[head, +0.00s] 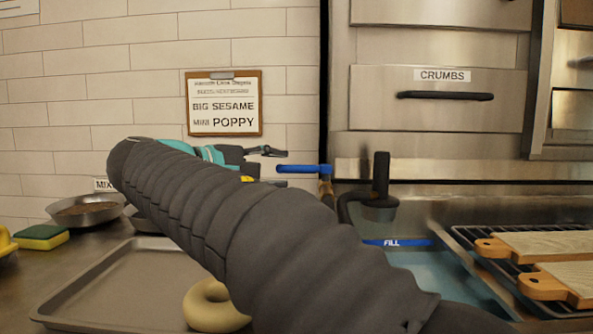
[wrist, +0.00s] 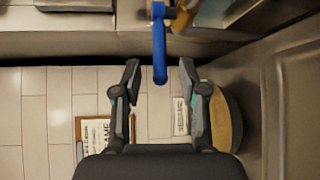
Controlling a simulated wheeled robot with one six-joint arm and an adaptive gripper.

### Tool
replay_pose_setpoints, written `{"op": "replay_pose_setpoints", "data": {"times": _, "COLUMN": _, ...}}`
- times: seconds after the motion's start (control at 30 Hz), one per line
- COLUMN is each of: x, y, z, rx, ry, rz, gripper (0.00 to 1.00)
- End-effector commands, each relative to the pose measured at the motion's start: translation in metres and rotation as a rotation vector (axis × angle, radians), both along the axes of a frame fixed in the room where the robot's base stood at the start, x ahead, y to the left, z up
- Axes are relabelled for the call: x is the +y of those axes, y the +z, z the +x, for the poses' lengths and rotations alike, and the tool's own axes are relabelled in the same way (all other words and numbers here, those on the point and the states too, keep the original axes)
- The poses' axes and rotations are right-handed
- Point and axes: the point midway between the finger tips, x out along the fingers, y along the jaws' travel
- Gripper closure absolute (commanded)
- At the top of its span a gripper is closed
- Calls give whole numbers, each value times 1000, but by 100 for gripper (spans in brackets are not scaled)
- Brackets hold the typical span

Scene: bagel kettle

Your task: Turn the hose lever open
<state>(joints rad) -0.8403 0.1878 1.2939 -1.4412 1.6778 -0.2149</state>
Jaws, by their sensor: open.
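The blue hose lever (head: 302,169) sticks out to the left from a brass fitting (head: 326,188) in front of the steel unit. My gripper (head: 277,168) is open, with one finger above and one below the lever's free end in the head view. In the wrist view the lever (wrist: 159,45) runs down between the two open fingers of my gripper (wrist: 159,72), with a gap on each side. The brass fitting (wrist: 183,16) shows beside the lever's far end. My arm hides part of the gripper in the head view.
A dark hooked pipe (head: 380,185) stands right of the lever, above a basin with a blue FILL label (head: 398,242). A tray (head: 95,285) with a bagel (head: 212,306) lies at front left. Wooden boards (head: 545,245) rest on a rack at right. A clipboard (head: 223,128) hangs behind.

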Motion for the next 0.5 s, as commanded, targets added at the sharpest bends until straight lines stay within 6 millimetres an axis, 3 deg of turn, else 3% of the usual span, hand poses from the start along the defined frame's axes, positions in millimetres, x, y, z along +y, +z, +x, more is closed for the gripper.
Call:
{"op": "replay_pose_setpoints", "data": {"times": 0.2, "x": -28, "y": -5, "z": 24, "rx": 1, "ry": -6, "rz": 0, "gripper": 58}}
{"op": "replay_pose_setpoints", "data": {"times": 0.5, "x": -41, "y": -7, "z": 36, "rx": 1, "ry": -2, "rz": 0, "gripper": 58}}
